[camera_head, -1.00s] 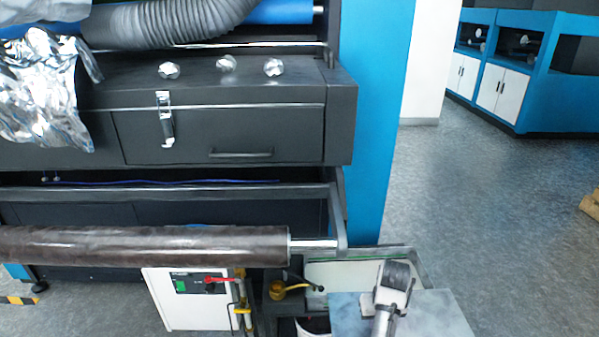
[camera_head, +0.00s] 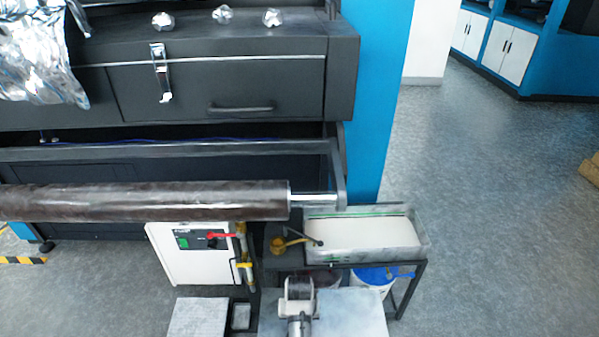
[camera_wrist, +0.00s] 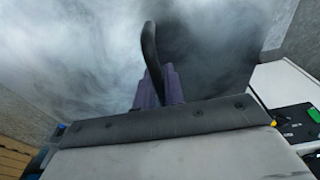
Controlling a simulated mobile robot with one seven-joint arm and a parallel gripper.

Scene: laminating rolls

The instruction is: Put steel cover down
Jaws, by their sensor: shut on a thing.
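The steel cover (camera_head: 358,312) is a flat, cloudy grey plate at the bottom middle of the head view, cut off by the lower edge. In the wrist view its face (camera_wrist: 75,60) fills the upper part, with a dark curved handle (camera_wrist: 150,45) standing up from it. My gripper (camera_wrist: 160,88) has its purple fingers closed around the handle's lower part. In the head view my gripper (camera_head: 299,288) is over the cover and hides part of it. I cannot tell whether the cover touches anything beneath it.
An open tray (camera_head: 420,238) with a whitish inside stands on a dark frame behind the cover. A blue-and-white bucket (camera_head: 372,278) is below it. A long brown roll (camera_head: 140,200) crosses the left. A flat grey slab (camera_head: 198,318) lies lower left.

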